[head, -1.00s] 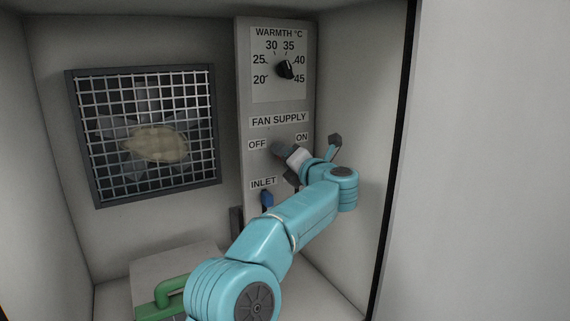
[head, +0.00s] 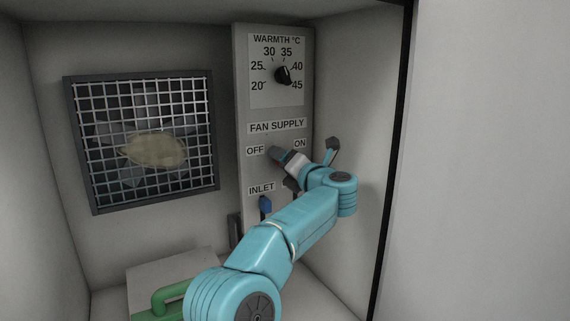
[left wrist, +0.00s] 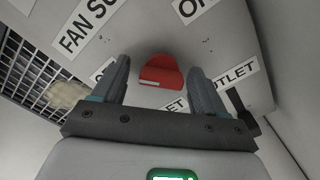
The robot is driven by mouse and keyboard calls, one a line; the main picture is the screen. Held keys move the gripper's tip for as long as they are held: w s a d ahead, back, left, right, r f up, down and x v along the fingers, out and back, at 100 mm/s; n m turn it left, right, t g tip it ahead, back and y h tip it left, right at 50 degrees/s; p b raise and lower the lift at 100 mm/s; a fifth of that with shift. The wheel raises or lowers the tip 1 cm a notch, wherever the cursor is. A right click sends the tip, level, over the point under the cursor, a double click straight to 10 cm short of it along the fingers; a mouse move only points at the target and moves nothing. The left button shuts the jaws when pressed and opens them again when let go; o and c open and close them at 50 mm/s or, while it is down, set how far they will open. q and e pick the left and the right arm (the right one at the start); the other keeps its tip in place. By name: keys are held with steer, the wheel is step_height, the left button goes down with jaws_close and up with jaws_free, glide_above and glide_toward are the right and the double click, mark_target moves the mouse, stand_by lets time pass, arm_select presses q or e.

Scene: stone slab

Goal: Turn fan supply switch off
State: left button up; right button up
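The fan supply switch shows as a red knob (left wrist: 161,72) in the left wrist view, on the grey control panel (head: 262,220) below the FAN SUPPLY label (head: 277,127). In the head view my left gripper hides the knob, between the OFF and ON labels. My left gripper (head: 281,158) is at the panel there. In the left wrist view its fingers (left wrist: 160,66) are apart, one on each side of the knob, with gaps visible. I cannot tell which label the knob points to. My right gripper is not in view.
A warmth dial (head: 283,75) is above the switch. A fan (head: 155,150) sits behind a grille at left. A box with a green handle (head: 165,300) stands below. The cabinet's right wall is close to my wrist.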

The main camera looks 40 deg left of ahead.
arm_select(q)
steer(key=b+v, duration=0.3)
steer(key=v, duration=1.3)
steer(key=shift+d, duration=0.15)
steer(key=shift+s, duration=0.1)
